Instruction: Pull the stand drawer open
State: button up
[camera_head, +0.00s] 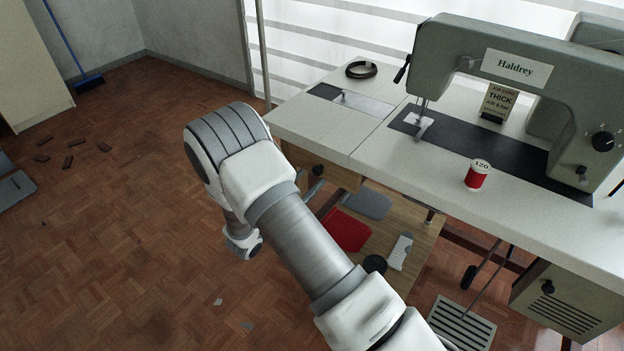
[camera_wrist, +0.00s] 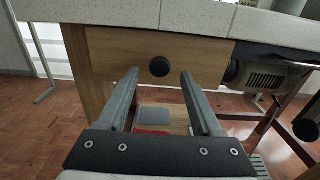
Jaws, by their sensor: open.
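The stand drawer (camera_wrist: 205,57) has a light wood front with a round black knob (camera_wrist: 159,67) and sits under the pale tabletop. Its front looks flush under the table edge in the wrist view. My gripper (camera_wrist: 158,76) is open, its two grey fingers pointing at the drawer with the knob between their tips in the picture. I cannot tell how far the tips are from the knob.
The table (camera_head: 310,121) carries a grey sewing machine (camera_head: 440,60), a red thread spool (camera_head: 478,175) and a black ring-shaped item (camera_head: 361,70). Below is a wooden shelf (camera_head: 425,245) with a red cloth (camera_head: 345,231). A motor (camera_wrist: 262,77) hangs right of the drawer.

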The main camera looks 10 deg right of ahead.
jog(key=shift+x, duration=1.25)
jog(key=shift+a, duration=0.1)
grip_shut()
dwell(0.4)
